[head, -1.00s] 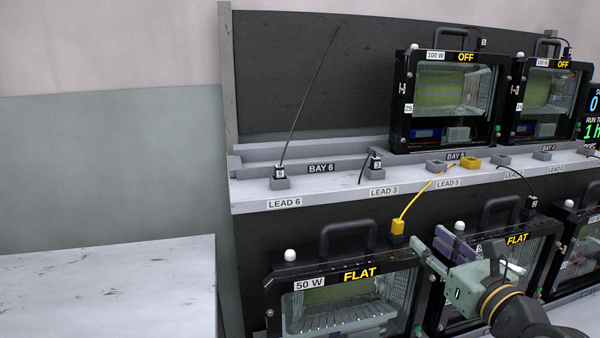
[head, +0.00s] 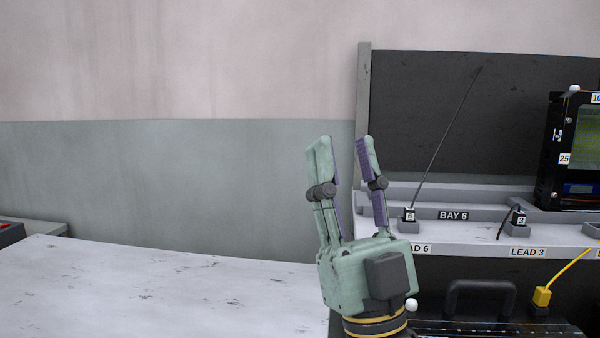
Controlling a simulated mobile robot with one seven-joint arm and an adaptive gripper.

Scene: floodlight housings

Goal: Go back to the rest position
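My gripper (head: 343,147) is pale green with purple finger pads and points upward in the head view. Its two fingers stand apart with nothing between them, so it is open and empty. It is in front of the left end of the rack, clear of the housings and leads. My wrist below it shows yellow bands. The wrist and gripper hide part of the rack's left edge and the label of lead 6.
The rack shelf (head: 475,233) carries the lead 6 plug (head: 409,215), the lead 3 plug (head: 519,217) and a floodlight housing (head: 577,150). A yellow plug (head: 541,297) sits low right. A white table (head: 160,290) at left is mostly bare, with a dark object (head: 10,234) behind it.

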